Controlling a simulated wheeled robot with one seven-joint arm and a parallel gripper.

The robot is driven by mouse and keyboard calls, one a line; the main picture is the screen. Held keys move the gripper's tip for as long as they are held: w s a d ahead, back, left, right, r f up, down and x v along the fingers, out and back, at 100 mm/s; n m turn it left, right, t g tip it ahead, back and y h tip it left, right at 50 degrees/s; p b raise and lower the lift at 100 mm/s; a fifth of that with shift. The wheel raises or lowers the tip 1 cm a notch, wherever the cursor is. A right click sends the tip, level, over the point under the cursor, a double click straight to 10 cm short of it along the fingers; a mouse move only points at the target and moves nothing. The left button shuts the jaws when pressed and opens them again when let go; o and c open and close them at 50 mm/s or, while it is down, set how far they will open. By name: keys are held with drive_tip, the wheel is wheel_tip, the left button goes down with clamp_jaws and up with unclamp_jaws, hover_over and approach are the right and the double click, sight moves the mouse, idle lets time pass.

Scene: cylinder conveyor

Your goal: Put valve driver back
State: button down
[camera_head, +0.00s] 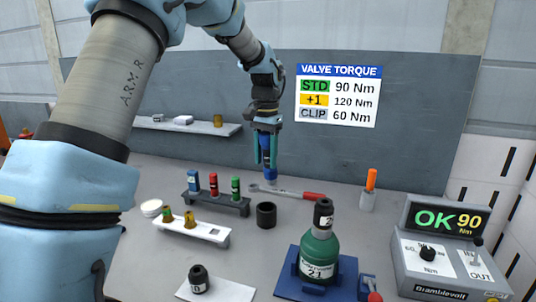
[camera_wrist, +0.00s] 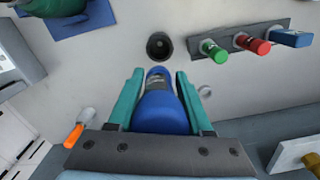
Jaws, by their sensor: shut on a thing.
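My gripper (camera_head: 267,166) is shut on a blue driver (camera_head: 267,148), held upright above the bench toward the back. In the wrist view my gripper (camera_wrist: 160,78) has a teal finger on each side of the blue driver (camera_wrist: 163,108). The driver's grey and dark end points away from the wrist. An open black cup (camera_head: 266,215) stands on the bench below and in front of the gripper. It also shows in the wrist view (camera_wrist: 159,46), just beyond the driver's end and apart from it.
A dark rack (camera_head: 220,202) with blue, red and green tools stands left of the cup. A red-handled wrench (camera_head: 290,193) lies behind it. A green cylinder (camera_head: 318,255) stands in front right, a torque box (camera_head: 440,255) at far right, an orange-handled tool (camera_head: 371,180) at back right.

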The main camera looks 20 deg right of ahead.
sight(266, 168)
drive_tip(key=shift+f+b, duration=2.1)
drive_tip(key=shift+f, duration=0.95)
drive_tip(key=shift+s+a+g+y+p, duration=0.25)
drive_tip(key=shift+s+a+y+p, duration=0.15)
drive_tip(key=shift+a+p, duration=0.45)
drive_tip(key=shift+s+a+g+y+p, duration=0.25)
drive_tip(key=shift+s+a+y+p, duration=0.15)
drive_tip(key=shift+p, duration=0.75)
drive_tip(key=shift+w+d, duration=0.1)
drive_tip(key=shift+d, duration=0.1)
drive_tip(key=shift+w+d+p, duration=0.2)
drive_tip(key=shift+d+p, duration=0.05)
drive_tip(key=shift+p, duration=0.15)
drive_tip(key=shift+w+d, duration=0.2)
drive_tip(key=shift+d, duration=0.15)
wheel_tip(266, 168, down, 6)
drive_tip(key=b, duration=0.2)
idle(1.1)
drive_tip(key=shift+c, duration=1.2)
unclamp_jaws()
